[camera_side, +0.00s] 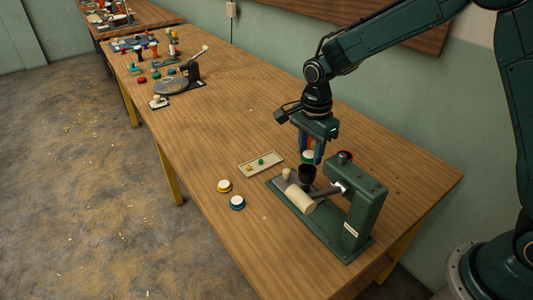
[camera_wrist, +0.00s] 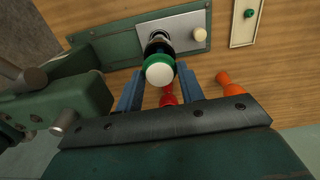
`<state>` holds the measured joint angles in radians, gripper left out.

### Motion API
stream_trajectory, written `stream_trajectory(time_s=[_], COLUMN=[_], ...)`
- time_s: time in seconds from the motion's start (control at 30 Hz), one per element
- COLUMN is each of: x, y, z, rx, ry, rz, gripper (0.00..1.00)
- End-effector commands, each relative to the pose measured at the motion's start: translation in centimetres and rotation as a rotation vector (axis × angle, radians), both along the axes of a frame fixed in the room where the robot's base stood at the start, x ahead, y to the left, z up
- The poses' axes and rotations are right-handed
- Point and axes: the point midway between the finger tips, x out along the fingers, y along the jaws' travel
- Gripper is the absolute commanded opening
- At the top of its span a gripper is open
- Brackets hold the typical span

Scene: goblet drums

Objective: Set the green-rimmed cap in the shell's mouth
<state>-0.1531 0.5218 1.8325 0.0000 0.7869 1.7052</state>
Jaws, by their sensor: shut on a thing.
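The green-rimmed cap (camera_side: 308,155), with a white top, is held between the blue fingers of my gripper (camera_side: 312,152). In the wrist view the cap (camera_wrist: 159,74) is between the two fingertips (camera_wrist: 160,76). The dark shell (camera_side: 307,173) stands mouth up on the green fixture, just below the cap in the side view. In the wrist view the shell (camera_wrist: 156,46) shows partly behind the cap, which hides much of its mouth. I cannot tell whether cap and shell touch.
A green fixture (camera_side: 355,215) with a cream roller (camera_side: 299,199) stands close by. A shallow tray (camera_side: 252,170) holds small pieces. The table's middle is clear.

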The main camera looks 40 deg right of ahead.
Motion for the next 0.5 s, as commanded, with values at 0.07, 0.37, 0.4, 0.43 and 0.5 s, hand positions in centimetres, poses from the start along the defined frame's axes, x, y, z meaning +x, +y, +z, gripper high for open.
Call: stream_trajectory(time_s=[0.07,0.37,0.4,0.43,0.5], x=[0.0,0.0,0.0,0.0,0.0], y=[0.0,0.0,0.0,0.0,0.0], z=[-0.5,-2.1,-2.3,-2.4,-2.6], rx=[0.0,0.0,0.0,0.0,0.0], ry=[0.002,0.002,0.002,0.002,0.001], rz=[0.0,0.0,0.0,0.0,0.0], gripper=[0.17,0.17,0.17,0.17,0.17])
